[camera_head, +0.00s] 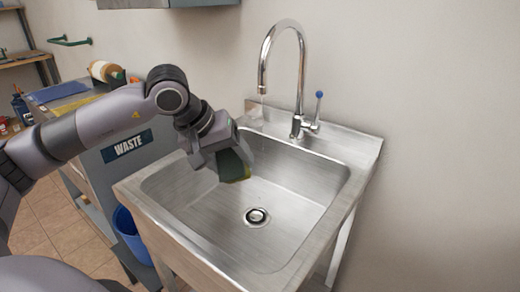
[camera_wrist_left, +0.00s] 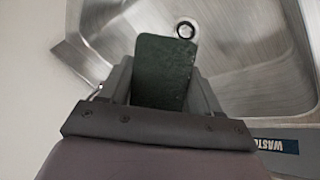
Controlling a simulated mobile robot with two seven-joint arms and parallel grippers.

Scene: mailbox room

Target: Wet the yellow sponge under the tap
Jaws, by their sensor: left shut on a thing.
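My left gripper (camera_head: 222,158) is shut on the sponge (camera_head: 235,166) and holds it over the left part of the sink basin. In the head view the sponge shows a dark green face with a little yellow at its lower edge. In the left wrist view its dark green face (camera_wrist_left: 165,70) stands between the fingers. The chrome tap (camera_head: 284,28) arches over the back of the sink, with its spout (camera_head: 263,90) to the right of and above the sponge. My right gripper is not in view.
The steel sink (camera_head: 300,225) has an open basin with a round drain (camera_head: 257,217). The tap's blue-tipped lever (camera_head: 319,95) stands at its right. A grey unit marked WASTE (camera_head: 128,145) and a blue bin (camera_head: 130,232) are on the left.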

